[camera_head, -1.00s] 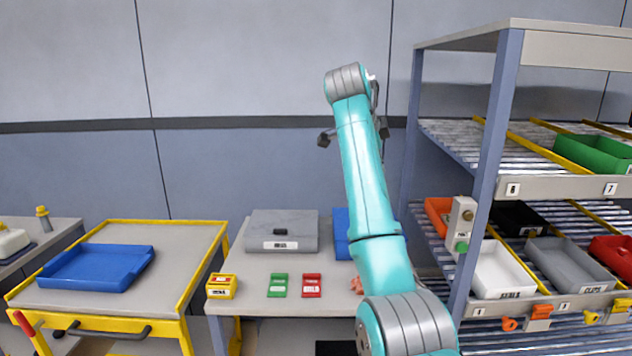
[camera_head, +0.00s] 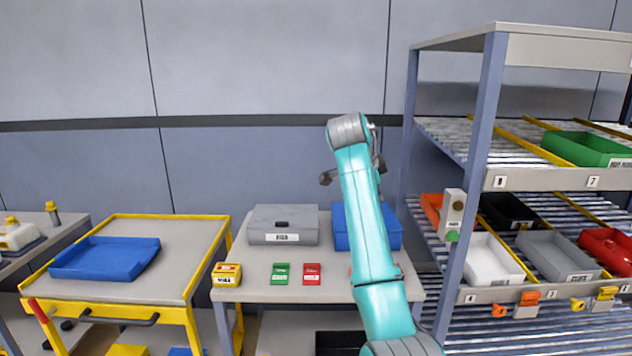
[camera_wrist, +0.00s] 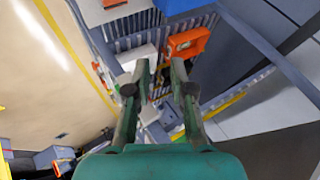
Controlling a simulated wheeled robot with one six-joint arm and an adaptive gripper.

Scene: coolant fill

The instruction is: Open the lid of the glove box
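The likely glove box is the grey box (camera_head: 275,237) at the back left of the middle table. Its grey lid (camera_head: 300,213) is shut, with a small dark handle (camera_head: 281,224) and a white front label too small to read. My gripper (camera_wrist: 160,68) is open and empty in the wrist view, its two fingers spread apart. In the head view my arm rises right of the grey box and partly covers the blue bin (camera_head: 341,233) beside it. The gripper is mostly hidden behind the arm there, above table height and apart from the box.
A yellow box (camera_head: 226,274), a green card (camera_head: 280,273) and a red card (camera_head: 312,273) lie in front of the grey box. A yellow-edged cart (camera_head: 180,275) with a blue tray stands left. A roller shelf (camera_head: 478,180) with several bins stands close on the right.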

